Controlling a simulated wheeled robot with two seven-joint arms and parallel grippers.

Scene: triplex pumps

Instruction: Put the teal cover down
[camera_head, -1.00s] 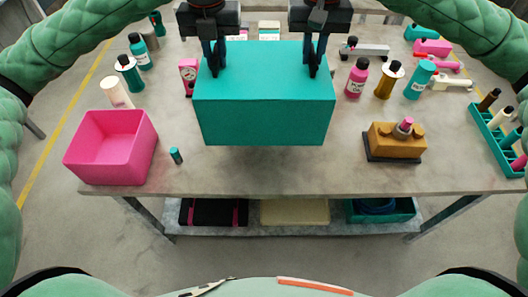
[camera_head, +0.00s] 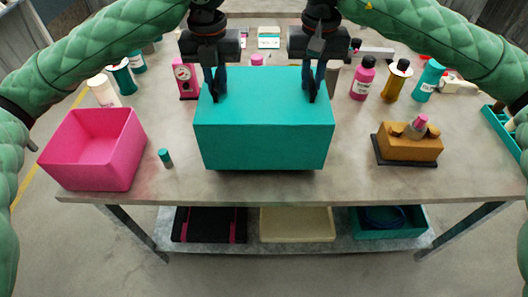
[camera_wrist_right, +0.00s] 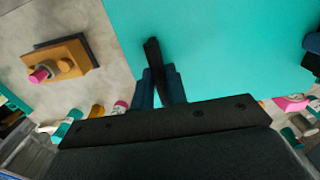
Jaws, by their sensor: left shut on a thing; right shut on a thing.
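The teal cover (camera_head: 264,145) is a box shape, upright and level, at the middle of the table in the head view. It fills the top of the right wrist view (camera_wrist_right: 230,45). My left gripper (camera_head: 215,92) is shut on the left part of the cover at its top. My right gripper (camera_head: 310,92) is shut on the right part, its fingers also showing in the right wrist view (camera_wrist_right: 157,72). A narrow shadow lies under the cover's lower edge; I cannot tell whether it touches the table. The cover hides what is behind and beneath it.
A pink bin (camera_head: 95,150) and a small teal-capped vial (camera_head: 165,158) are on the table (camera_head: 350,183) to the left. A brown pump on a dark base (camera_head: 408,143) is to the right. Bottles, one pink (camera_head: 363,80), stand behind. The front strip is clear.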

